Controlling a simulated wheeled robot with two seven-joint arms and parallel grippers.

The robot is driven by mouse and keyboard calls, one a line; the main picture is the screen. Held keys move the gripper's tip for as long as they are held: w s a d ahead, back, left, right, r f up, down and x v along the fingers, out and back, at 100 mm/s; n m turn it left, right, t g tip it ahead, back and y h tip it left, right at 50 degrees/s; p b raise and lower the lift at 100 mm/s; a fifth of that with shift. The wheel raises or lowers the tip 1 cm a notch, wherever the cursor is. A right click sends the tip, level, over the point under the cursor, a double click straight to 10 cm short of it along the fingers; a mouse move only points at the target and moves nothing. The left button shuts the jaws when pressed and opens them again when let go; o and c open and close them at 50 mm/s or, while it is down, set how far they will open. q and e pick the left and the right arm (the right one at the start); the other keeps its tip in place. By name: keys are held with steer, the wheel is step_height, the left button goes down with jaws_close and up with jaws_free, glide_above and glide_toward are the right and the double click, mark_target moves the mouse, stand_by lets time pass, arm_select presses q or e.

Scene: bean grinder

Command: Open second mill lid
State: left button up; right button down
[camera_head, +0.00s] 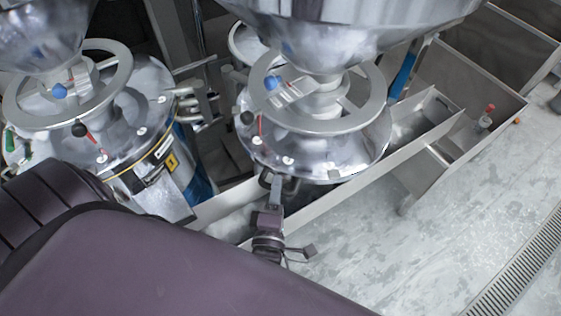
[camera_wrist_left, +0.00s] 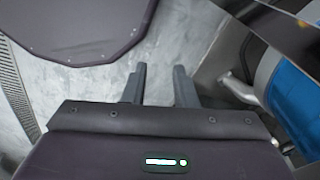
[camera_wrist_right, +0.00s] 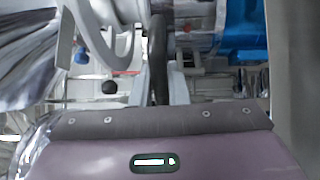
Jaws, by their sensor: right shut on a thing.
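The mill at the centre of the head view has a round shiny lid (camera_head: 345,160) under a hopper (camera_head: 340,30), with a grey handwheel (camera_head: 362,112) above it. The lid looks closed and level. My right gripper (camera_head: 276,182) is at its front edge, shut on a dark handle (camera_wrist_right: 158,50). In the right wrist view the handle stands between the two fingers (camera_wrist_right: 160,88). My left gripper (camera_wrist_left: 160,88) is open and empty in the left wrist view, with its fingers apart; I cannot make it out in the head view.
Another mill (camera_head: 120,140) with its own handwheel and hopper stands at the left. The grey floor (camera_head: 460,215) at the right is clear, with a drain grate (camera_head: 520,265). A blue part (camera_wrist_left: 295,85) is right of my left gripper.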

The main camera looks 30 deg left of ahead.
arm_select(q)
steer(key=shift+s+d, duration=0.3)
steer(key=shift+s, duration=0.2)
arm_select(e)
steer(key=shift+w, duration=0.1)
steer(key=c, duration=1.4)
jaws_free()
steer(key=shift+c, duration=0.2)
arm_select(q)
steer(key=shift+w+a, duration=0.15)
